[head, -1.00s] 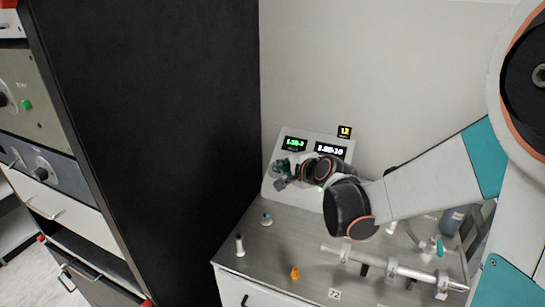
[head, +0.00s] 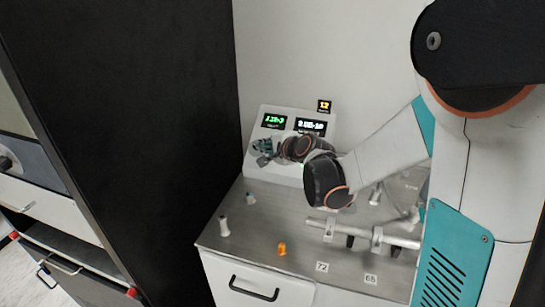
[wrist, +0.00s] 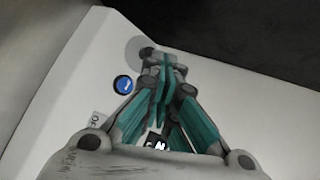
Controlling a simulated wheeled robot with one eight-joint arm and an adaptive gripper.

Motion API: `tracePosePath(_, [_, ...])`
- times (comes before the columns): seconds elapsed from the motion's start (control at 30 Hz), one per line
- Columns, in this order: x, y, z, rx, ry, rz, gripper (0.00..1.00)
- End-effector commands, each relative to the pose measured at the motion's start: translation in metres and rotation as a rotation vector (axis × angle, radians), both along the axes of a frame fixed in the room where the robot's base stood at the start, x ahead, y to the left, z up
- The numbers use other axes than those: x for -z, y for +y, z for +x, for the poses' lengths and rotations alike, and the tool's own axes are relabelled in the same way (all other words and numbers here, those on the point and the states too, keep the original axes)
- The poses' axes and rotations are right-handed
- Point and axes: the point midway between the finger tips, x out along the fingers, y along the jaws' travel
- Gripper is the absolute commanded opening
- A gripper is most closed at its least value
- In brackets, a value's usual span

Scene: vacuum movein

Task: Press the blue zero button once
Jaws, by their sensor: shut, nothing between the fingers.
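The blue button (wrist: 123,84) is round with a white mark, on the white face of the console (wrist: 45,140), at the left of my gripper in the wrist view. My gripper (wrist: 160,56) has teal fingers that are shut and empty. Its tips are close to the panel, above and to the right of the blue button, near a grey round spot (wrist: 138,48). In the head view my gripper (head: 262,153) is in front of the sloped console (head: 262,172), below the green display (head: 274,121). It hides the blue button there. I cannot tell whether the tips touch the panel.
The console also has a white-digit display (head: 311,126) and a small amber display (head: 324,106). On the bench stand an orange piece (head: 282,249), a small white bottle (head: 223,227) and metal pipework (head: 375,237). A tall black cabinet (head: 130,130) closes off the left.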

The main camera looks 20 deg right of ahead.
Motion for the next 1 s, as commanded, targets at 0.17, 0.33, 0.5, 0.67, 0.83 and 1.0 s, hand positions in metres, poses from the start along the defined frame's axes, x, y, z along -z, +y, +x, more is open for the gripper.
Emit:
tracePosePath(0.17, [0.022, -0.008, 0.012, 0.0, 0.0, -0.001, 0.0])
tracePosePath(0.33, [0.032, -0.012, 0.019, 0.0, 0.001, 0.0, 0.0])
tracePosePath(0.5, [0.036, -0.015, 0.022, -0.001, 0.001, 0.0, 0.0])
tracePosePath(0.67, [0.036, -0.015, 0.022, -0.001, 0.001, -0.001, 0.0])
tracePosePath(0.83, [0.036, -0.015, 0.022, -0.001, 0.001, -0.001, 0.0])
tracePosePath(1.0, [0.036, -0.015, 0.022, -0.001, 0.001, -0.001, 0.0])
